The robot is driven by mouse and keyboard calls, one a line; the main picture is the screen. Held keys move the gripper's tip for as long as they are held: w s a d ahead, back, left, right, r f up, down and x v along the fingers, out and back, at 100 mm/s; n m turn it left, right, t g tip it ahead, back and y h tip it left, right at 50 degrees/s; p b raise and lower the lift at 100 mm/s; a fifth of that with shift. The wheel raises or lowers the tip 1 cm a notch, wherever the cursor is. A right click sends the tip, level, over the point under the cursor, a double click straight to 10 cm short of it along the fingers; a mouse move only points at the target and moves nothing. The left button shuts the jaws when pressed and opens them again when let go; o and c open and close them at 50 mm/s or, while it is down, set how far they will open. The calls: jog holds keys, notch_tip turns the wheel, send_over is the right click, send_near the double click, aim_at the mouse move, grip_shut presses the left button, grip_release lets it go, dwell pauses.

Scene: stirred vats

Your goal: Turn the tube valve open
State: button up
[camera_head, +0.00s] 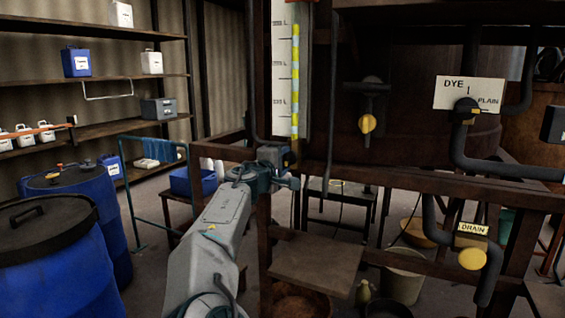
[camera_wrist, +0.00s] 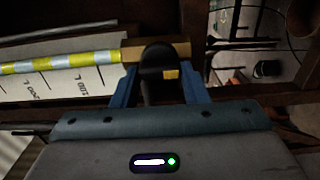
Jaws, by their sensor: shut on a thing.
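The tube valve (camera_wrist: 155,60) is a dark, rounded piece with a small yellow mark, at the lower end of the striped sight tube. My gripper (camera_wrist: 160,82) is shut on it, a blue finger on each side. In the head view my gripper (camera_head: 284,166) is just below the foot of the yellow-and-white sight tube (camera_head: 295,80) and hides most of the valve. The sight tube (camera_wrist: 60,62) lies along a white scale (camera_wrist: 60,90) in the wrist view. I cannot tell how far the valve is turned.
A rusty frame rail (camera_head: 420,182) runs right of my gripper. Farther right are a yellow-tipped valve (camera_head: 367,123), a DYE 1 PLAIN sign (camera_head: 468,93) and a DRAIN valve (camera_head: 472,259). Blue drums (camera_head: 50,250) stand at left. A small shelf (camera_head: 315,265) is below.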

dwell(0.4)
jog(key=o, duration=1)
jog(key=b+v, duration=0.2)
jog(key=v, duration=1.2)
jog(key=shift+w, duration=0.1)
